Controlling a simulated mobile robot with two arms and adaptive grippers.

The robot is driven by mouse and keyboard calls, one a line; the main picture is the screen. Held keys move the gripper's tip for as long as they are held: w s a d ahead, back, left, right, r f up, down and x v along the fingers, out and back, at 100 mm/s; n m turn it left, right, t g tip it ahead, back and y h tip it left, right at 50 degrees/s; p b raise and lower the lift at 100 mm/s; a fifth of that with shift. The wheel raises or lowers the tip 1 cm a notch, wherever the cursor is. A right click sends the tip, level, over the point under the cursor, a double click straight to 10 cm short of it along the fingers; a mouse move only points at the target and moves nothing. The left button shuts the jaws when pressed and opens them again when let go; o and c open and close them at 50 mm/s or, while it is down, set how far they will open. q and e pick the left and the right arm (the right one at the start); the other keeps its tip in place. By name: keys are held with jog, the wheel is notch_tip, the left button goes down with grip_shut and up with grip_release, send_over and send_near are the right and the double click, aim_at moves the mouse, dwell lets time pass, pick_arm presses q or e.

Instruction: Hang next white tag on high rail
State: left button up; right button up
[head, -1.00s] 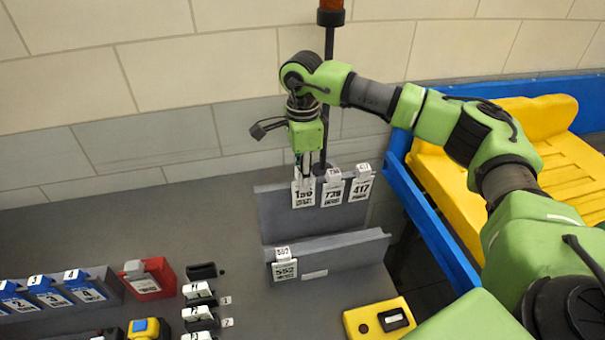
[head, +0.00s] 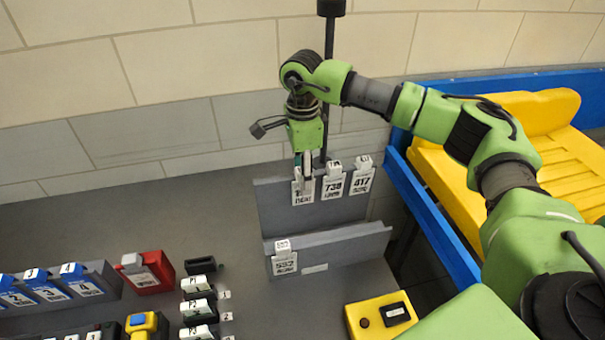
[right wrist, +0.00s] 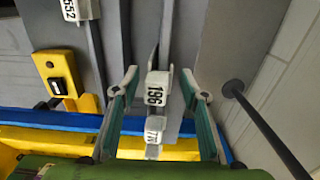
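In the right wrist view this tag (right wrist: 157,92) reads 196. It sits between the two spread fingers (right wrist: 160,85), with a gap on both sides. To its right on the high rail hang white tags 738 (head: 333,186) and 417 (head: 362,181). White tag 552 (head: 285,262) hangs at the left of the low rail (head: 345,248). The gripper partly covers the 196 tag in the head view. My left gripper is out of view.
Several black holders with white tops (head: 199,308) stand in a column at front left. A red box (head: 147,273) and blue numbered boxes (head: 50,289) are left of them. A yellow control box (head: 380,318) is at front right. A dark pole (head: 329,80) rises behind the rail.

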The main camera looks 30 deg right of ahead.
jog(key=shift+r, duration=0.1)
notch_tip(320, 180, up, 12)
jog(key=shift+f, duration=0.1)
dwell(0.4)
